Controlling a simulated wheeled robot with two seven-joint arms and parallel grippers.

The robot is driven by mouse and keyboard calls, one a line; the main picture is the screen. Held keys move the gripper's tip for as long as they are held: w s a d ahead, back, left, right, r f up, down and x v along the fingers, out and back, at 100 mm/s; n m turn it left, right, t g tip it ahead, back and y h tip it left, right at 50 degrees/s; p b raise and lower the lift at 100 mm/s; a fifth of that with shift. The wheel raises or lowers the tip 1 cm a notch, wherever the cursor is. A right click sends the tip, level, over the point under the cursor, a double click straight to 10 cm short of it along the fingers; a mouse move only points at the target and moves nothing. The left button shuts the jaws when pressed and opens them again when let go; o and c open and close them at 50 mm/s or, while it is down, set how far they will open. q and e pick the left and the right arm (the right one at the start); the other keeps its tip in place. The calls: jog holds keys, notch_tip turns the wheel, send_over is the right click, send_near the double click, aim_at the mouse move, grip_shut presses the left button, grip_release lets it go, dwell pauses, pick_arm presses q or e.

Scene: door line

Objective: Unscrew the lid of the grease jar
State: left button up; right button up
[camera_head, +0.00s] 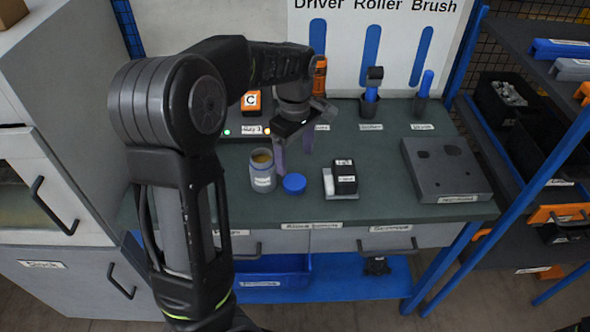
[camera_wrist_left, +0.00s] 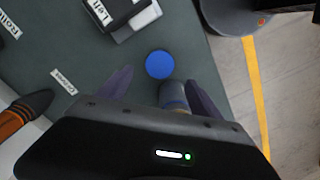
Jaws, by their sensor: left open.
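The grease jar (camera_head: 262,172) stands upright and open on the green bench top, with yellowish grease showing at its mouth. Its blue lid (camera_head: 294,184) lies flat on the bench just right of the jar, apart from it. My left gripper (camera_head: 294,162) is open and empty, its fingers pointing down above the bench behind the lid and right of the jar. In the left wrist view the lid (camera_wrist_left: 159,65) shows just beyond the open fingertips, and the jar (camera_wrist_left: 172,94) is partly hidden behind the gripper body. My right gripper is not in view.
A small tray with a black box (camera_head: 344,178) and a white item sits right of the lid. A grey block (camera_head: 445,168) lies at the bench's right. Tool holders and an orange device (camera_head: 251,101) line the back. A blue shelf rack stands at right.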

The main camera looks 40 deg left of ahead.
pick_arm(q)
jog(key=shift+r, duration=1.65)
jog(key=shift+f, duration=0.1)
